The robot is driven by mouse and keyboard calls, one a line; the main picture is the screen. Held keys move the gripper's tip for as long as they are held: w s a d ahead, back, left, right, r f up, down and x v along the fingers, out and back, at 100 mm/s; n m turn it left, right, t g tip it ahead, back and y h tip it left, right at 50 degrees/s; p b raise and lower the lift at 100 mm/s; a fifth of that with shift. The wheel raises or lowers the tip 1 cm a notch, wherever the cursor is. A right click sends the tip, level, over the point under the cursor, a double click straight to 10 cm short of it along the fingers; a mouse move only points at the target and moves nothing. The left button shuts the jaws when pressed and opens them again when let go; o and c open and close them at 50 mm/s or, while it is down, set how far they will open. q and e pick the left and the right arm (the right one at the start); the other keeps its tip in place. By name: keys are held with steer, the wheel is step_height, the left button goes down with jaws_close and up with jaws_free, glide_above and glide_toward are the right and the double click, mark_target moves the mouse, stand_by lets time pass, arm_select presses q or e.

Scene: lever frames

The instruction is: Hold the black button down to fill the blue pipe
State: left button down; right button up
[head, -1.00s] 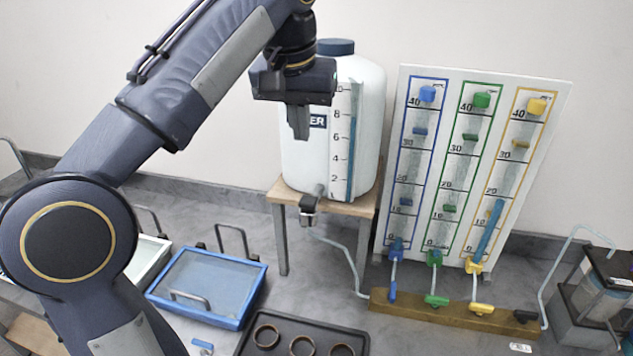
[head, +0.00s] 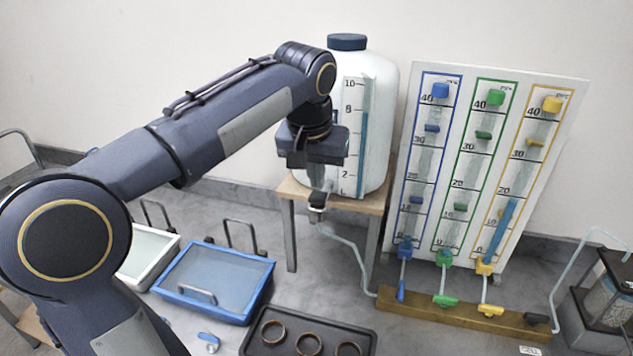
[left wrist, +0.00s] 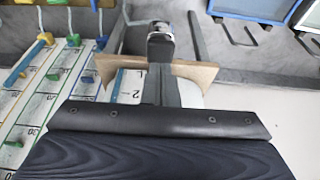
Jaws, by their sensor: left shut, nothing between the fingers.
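The white tank (head: 375,110) stands on a wooden stand, with a small dark tap (head: 317,206) at its low front. I take the black button to be the dark top of this tap, which also shows in the left wrist view (left wrist: 160,38). My left gripper (head: 319,187) is shut and empty, pointing down just above the tap; I cannot tell whether it touches. The blue pipe (head: 425,160) is the left tube on the white board, with a little blue at its bottom. Its blue lever (head: 401,291) points down towards me. My right gripper is not in view.
A green (head: 445,300) and a yellow lever (head: 490,310) lie sideways on the brown manifold (head: 420,308), with a black lever (head: 537,318) at its right end. The yellow tube holds blue liquid (head: 503,228). A blue tray (head: 215,282) and a black tray (head: 255,345) lie in front.

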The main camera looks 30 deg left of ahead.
arm_select(q)
steer(key=shift+f, duration=0.85)
